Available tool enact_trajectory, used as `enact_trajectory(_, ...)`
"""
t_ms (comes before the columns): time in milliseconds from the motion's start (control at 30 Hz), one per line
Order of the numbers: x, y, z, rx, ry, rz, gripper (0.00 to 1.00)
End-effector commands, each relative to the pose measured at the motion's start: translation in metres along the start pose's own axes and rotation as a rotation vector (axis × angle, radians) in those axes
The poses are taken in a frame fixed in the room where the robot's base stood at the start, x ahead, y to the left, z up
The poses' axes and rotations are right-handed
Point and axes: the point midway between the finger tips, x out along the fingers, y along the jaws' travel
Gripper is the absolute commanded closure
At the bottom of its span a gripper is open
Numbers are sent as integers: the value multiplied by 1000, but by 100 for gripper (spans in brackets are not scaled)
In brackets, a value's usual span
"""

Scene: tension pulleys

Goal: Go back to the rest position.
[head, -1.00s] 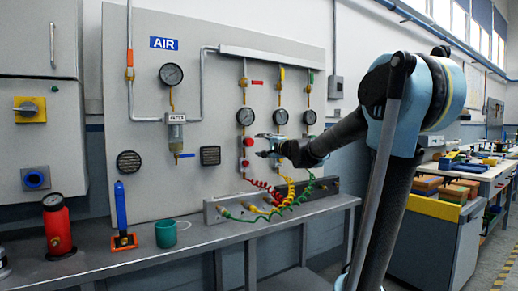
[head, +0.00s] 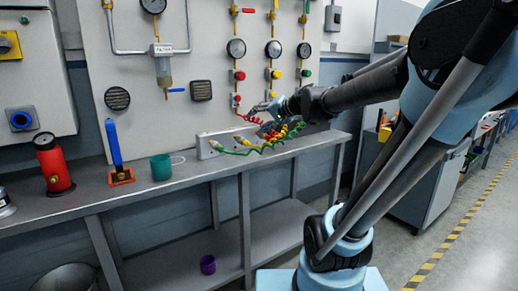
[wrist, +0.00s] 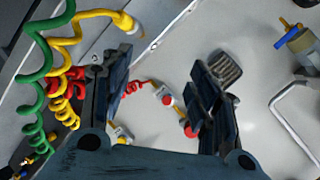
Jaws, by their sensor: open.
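My gripper (head: 262,112) is in front of the grey air panel (head: 205,55), just below the row of red, yellow and green knobs and close to the coiled hoses. In the wrist view, its two dark fingers (wrist: 158,92) stand apart with nothing held between them. The panel and a red knob (wrist: 168,101) show in the gap, beyond the fingers. My arm reaches in from the right and is bent. The head view does not show clearly whether the gripper touches the hoses.
Red, yellow and green coiled hoses (head: 262,145) hang beside the gripper above the bench (head: 200,175). A red bottle (head: 53,165), a blue-handled tool (head: 115,150) and a green cup (head: 160,168) stand on the bench. A purple cup (head: 208,264) is below.

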Motion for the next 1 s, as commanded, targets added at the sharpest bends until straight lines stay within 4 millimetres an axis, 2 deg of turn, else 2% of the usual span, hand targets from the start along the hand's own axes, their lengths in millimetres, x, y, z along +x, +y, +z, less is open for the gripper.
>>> enact_trajectory(33,-9,20,20,-41,-34,52,45)
enact_trajectory(100,-22,50,48,-100,-87,132,45)
enact_trajectory(300,-66,141,119,-235,-240,381,45)
enact_trajectory(500,-122,228,176,-319,-380,641,45)
enact_trajectory(600,-147,260,195,-341,-434,748,45)
enact_trajectory(700,-165,282,207,-352,-471,826,45)
enact_trajectory(800,-175,292,214,-357,-490,868,45)
enact_trajectory(1000,-179,296,216,-359,-497,883,45)
